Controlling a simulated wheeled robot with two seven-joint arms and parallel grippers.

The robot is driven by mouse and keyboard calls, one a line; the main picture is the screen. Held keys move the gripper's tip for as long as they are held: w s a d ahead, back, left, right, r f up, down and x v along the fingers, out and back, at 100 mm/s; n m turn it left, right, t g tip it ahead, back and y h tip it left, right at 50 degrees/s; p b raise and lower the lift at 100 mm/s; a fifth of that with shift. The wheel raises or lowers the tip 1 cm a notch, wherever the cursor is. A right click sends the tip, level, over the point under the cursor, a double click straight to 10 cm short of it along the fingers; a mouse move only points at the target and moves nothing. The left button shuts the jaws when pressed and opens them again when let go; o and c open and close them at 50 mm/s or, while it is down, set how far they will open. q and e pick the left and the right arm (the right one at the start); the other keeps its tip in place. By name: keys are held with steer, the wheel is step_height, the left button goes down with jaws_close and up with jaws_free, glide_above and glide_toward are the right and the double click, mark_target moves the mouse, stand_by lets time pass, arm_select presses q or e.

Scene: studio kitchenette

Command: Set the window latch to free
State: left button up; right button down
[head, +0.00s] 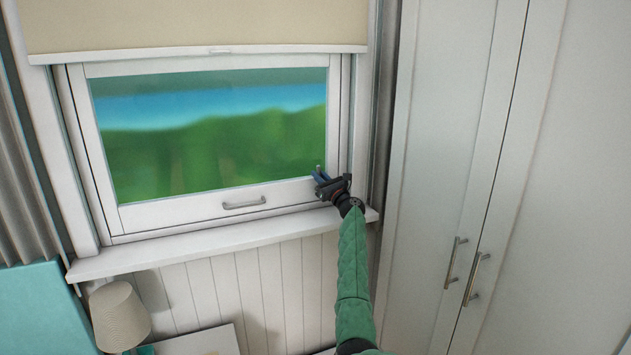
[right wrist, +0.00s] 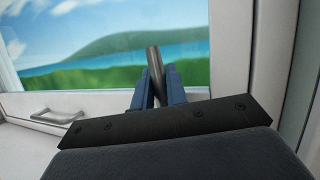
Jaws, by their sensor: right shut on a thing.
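The window (head: 215,130) is a white frame with a pane showing green hills and blue water. Its latch (right wrist: 154,68) is a dark grey metal lever at the lower right of the frame, pointing up and tilted slightly left in the right wrist view. My right gripper (head: 319,174) is at that corner, with its blue fingers shut on the latch lever. The fingers and black gripper body hide the latch's base. In the head view only a small tip of the latch shows above the fingers. My left gripper is not in view.
A metal handle (head: 244,203) sits on the window's bottom rail. A white sill (head: 200,243) runs below. A beige blind (head: 190,22) hangs above. A tall white cupboard (head: 450,150) stands close on the right. A lamp (head: 119,315) is at the lower left.

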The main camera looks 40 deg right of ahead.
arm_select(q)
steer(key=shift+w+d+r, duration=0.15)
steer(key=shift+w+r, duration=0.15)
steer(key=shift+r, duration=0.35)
arm_select(e)
steer(key=shift+s+d+f+m+h, duration=0.1)
steer(key=shift+d+m+h, duration=0.15)
steer(key=shift+m, duration=0.2)
steer(key=shift+d+f+m+h, duration=0.1)
steer(key=shift+d+m+h, duration=0.05)
steer(key=shift+m+h, duration=0.25)
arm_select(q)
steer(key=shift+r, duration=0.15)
arm_select(e)
steer(key=c, duration=1.5)
jaws_free()
steer(key=shift+o, duration=0.5)
steer(key=shift+s+d+r, duration=0.1)
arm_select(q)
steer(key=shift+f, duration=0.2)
